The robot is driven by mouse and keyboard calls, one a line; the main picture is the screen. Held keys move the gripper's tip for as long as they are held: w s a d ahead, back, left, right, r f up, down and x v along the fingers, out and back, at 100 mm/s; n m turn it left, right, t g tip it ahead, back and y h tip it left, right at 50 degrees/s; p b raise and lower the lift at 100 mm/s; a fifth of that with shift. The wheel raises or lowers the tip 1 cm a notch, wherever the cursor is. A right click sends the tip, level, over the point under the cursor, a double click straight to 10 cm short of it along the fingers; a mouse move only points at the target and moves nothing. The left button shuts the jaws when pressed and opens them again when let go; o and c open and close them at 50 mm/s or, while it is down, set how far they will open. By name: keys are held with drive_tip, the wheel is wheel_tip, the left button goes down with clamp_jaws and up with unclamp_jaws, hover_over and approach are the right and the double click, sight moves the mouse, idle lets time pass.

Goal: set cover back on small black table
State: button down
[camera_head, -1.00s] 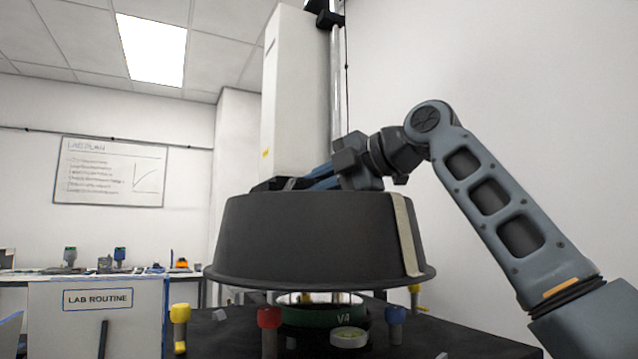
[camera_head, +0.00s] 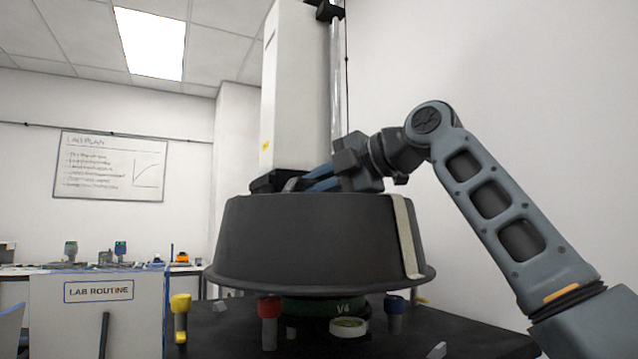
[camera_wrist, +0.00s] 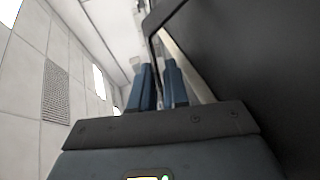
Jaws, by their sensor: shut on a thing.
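The cover (camera_head: 310,240) is a large dark grey bowl-shaped shell, open side down, with a flared rim and a beige strip on its right side. It looks level. My gripper (camera_head: 300,183) is at its top, shut on it; the exact grip point is partly hidden. In the wrist view the blue fingers (camera_wrist: 158,72) are close together beside a large dark surface, probably the cover (camera_wrist: 265,60). The black table (camera_head: 460,340) is below. The cover hangs over a green ring marked V4 (camera_head: 318,309), hiding its upper part. I cannot tell whether the rim touches anything.
A pale round disc (camera_head: 349,326) lies in front. A tall white column (camera_head: 295,90) rises behind. A LAB ROUTINE panel (camera_head: 97,310) is at left.

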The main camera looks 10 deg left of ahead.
drive_tip(key=shift+f, duration=0.1)
drive_tip(key=shift+f+b, duration=1.25)
drive_tip(key=shift+f, duration=1.5)
drive_tip(key=shift+f+b, duration=0.35)
drive_tip(key=shift+f, duration=0.9)
drive_tip(key=c, duration=1.3)
unclamp_jaws()
drive_tip(key=shift+o, duration=1.3)
drive_tip(key=shift+f, duration=0.1)
drive_tip(key=shift+d, duration=0.1)
drive_tip(key=b+v, duration=0.1)
drive_tip(key=v, duration=0.6)
drive_tip(key=shift+s+d+r, duration=0.2)
drive_tip(key=shift+s+d, duration=0.05)
drive_tip(key=shift+s, duration=0.05)
